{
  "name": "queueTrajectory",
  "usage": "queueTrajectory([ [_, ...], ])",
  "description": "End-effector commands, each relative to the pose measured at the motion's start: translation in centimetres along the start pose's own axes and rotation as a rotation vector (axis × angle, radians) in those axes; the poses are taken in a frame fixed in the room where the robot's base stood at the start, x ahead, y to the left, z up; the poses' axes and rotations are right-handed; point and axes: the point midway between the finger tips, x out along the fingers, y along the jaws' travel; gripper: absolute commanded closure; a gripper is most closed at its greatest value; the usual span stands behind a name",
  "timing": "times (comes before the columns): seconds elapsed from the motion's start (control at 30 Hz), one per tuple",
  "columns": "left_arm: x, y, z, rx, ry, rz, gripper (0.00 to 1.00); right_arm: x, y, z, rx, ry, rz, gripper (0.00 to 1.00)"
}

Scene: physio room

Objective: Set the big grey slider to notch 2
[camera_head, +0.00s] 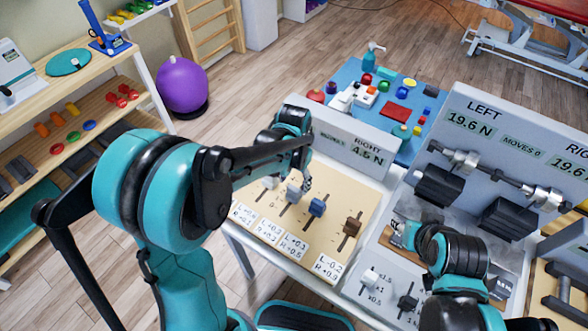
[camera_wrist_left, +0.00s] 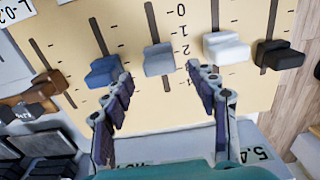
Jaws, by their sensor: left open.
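The big grey slider (camera_wrist_left: 159,60) stands on a beige board (camera_wrist_left: 120,20), in a slot with printed marks 0, 1 and 2; its block is around the mark 2, but I cannot tell its exact notch. It also shows in the head view (camera_head: 293,191). My left gripper (camera_wrist_left: 160,74) is open, with one fingertip on each side just short of the grey slider's near end; I cannot tell whether they touch it. In the head view the left gripper (camera_head: 306,183) is small and partly hidden by its wrist.
A blue slider (camera_wrist_left: 103,72) and a white slider (camera_wrist_left: 227,47) flank the grey one closely. A brown slider (camera_wrist_left: 36,102) and a black slider (camera_wrist_left: 278,55) are farther out. A grey display panel (camera_head: 350,140) rises behind the board. My right arm is over the right-hand apparatus.

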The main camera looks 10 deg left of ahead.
Motion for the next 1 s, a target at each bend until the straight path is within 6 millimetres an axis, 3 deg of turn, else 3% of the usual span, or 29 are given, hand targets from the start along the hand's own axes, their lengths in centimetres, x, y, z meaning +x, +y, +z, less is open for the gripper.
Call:
queueTrajectory([
  [0.2,-5.0,0.0,0.0,0.0,0.0,0.0,0.41,0.0,0.0,0.0,0.0,0.0,0.0,0.6],
  [0.4,-8.0,0.0,0.0,0.0,0.0,0.0,0.41,0.0,0.0,0.0,0.0,0.0,0.0,0.6],
  [0.6,-9.0,0.0,0.0,0.0,0.0,0.0,0.41,0.0,0.0,0.0,0.0,0.0,0.0,0.6],
  [1.0,-8.9,0.0,0.0,0.0,0.0,0.0,0.41,0.0,0.0,0.0,0.0,0.0,0.0,0.6],
])
